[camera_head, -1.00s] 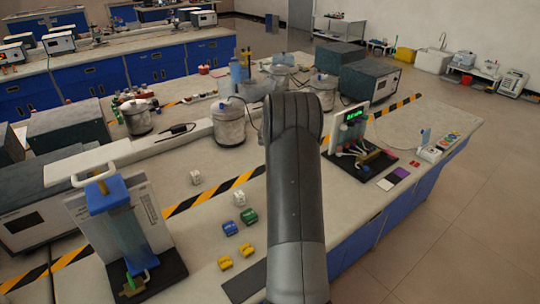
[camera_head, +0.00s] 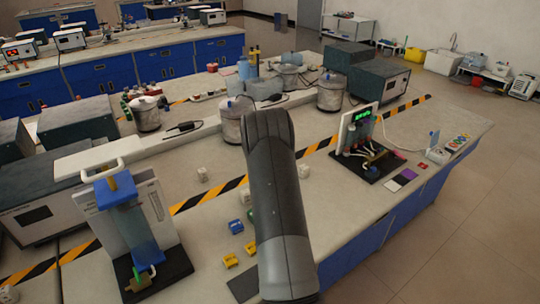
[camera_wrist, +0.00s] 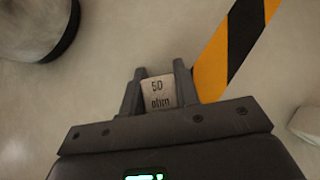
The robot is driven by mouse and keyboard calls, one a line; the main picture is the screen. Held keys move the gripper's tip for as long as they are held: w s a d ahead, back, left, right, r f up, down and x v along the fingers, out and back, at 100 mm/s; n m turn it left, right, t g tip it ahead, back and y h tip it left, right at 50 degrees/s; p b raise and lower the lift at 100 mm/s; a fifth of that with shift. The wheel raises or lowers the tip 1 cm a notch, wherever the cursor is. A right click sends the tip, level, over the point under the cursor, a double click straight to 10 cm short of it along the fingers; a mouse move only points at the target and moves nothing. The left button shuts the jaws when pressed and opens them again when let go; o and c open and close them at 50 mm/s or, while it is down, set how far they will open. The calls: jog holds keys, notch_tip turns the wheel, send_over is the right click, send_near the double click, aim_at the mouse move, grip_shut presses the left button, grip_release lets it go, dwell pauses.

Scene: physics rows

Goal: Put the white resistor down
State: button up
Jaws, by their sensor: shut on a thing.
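The white resistor (camera_wrist: 158,93), a small block marked "50 ohm", sits between the two fingers of my gripper (camera_wrist: 159,88) in the wrist view. The gripper is shut on it. Bare worktop lies beyond it; I cannot tell how high it is held. In the head view my own arm hides the gripper and the held resistor. Other small white blocks stand on the worktop (camera_head: 345,215): one left of my arm (camera_head: 203,174), one partly hidden beside it (camera_head: 245,195), one to its right (camera_head: 303,170).
Striped tape (camera_wrist: 229,50) runs close right of the fingers. A round metal container (camera_wrist: 35,25) is at upper left. Blue blocks (camera_head: 235,226) and yellow blocks (camera_head: 231,261) lie left of my arm. A device with a green display (camera_head: 362,140) stands right.

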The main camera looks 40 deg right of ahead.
jog(key=shift+f, duration=0.1)
jog(key=o, duration=1)
jog(key=shift+c, duration=0.2)
